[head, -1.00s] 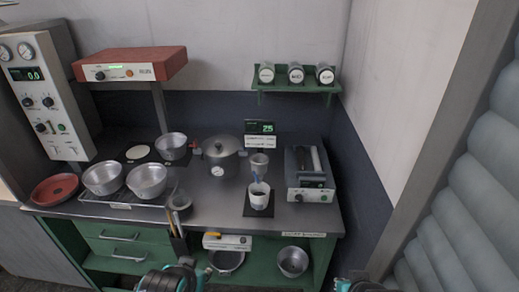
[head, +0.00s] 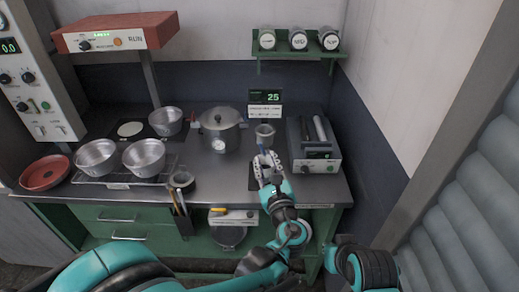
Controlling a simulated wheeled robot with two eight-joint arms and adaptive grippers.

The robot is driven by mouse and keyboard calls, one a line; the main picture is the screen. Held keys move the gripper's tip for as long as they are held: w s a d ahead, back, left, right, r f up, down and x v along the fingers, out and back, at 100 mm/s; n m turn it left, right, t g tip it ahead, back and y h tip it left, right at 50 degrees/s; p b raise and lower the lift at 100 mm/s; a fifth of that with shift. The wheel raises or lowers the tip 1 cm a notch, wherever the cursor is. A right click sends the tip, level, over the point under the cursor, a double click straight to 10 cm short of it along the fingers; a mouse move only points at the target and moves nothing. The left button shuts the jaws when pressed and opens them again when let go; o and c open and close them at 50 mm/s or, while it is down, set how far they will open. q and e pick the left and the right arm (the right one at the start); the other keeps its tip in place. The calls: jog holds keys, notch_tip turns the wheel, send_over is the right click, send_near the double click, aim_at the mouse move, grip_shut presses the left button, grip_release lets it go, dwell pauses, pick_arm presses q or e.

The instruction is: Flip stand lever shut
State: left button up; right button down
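The stand (head: 264,133) at the back middle of the counter shows only as a small grey cup-shaped top below the green-digit display. A white cup and a blue part, seen below this top earlier, are now hidden behind my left gripper (head: 265,162). I cannot make out the lever or its position. My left gripper points away from me, in front of the stand, its tips overlapping the stand's lower part in the picture. I cannot tell whether it touches anything or how wide its fingers are. Only part of my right arm shows at the bottom right; its fingers are not visible.
A lidded pot (head: 220,132) stands left of the stand and a grey machine (head: 314,150) right of it. Metal pans (head: 144,157) sit on a rack further left. A holder (head: 181,181) is near the counter's front edge. A green shelf (head: 296,54) holds jars above.

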aim_at(260, 145)
pick_arm(q)
jog(key=b+x, duration=0.1)
jog(key=x, duration=0.5)
jog(key=shift+w+a, duration=0.1)
jog(key=shift+w, duration=0.15)
grip_shut()
